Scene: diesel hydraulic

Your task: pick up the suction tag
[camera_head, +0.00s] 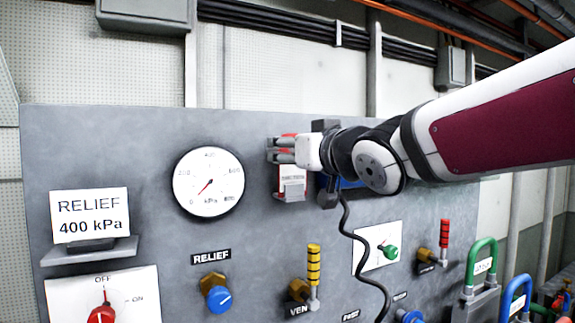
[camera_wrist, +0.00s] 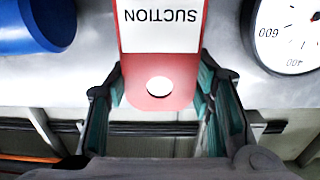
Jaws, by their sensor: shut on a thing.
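The suction tag (camera_wrist: 160,92) is red with a white label reading SUCTION, upside down in the wrist view, and a round white spot near its end. My gripper (camera_wrist: 160,88) is shut on it, with one teal-padded finger at each side edge. In the head view the tag (camera_head: 290,178) is upright against the grey panel, right of the gauge. My gripper (camera_head: 281,150) reaches it from the right, and its fingers cover part of the tag's upper half. Whether the tag still touches the panel cannot be told.
The grey panel (camera_head: 130,150) carries a round gauge (camera_head: 208,182) and a RELIEF 400 kPa sign (camera_head: 90,215) on a ledge. A blue part (camera_wrist: 35,25) is close beside the tag. Below are a blue knob (camera_head: 218,298), a yellow-handled valve (camera_head: 313,270) and a hanging black cable (camera_head: 350,240).

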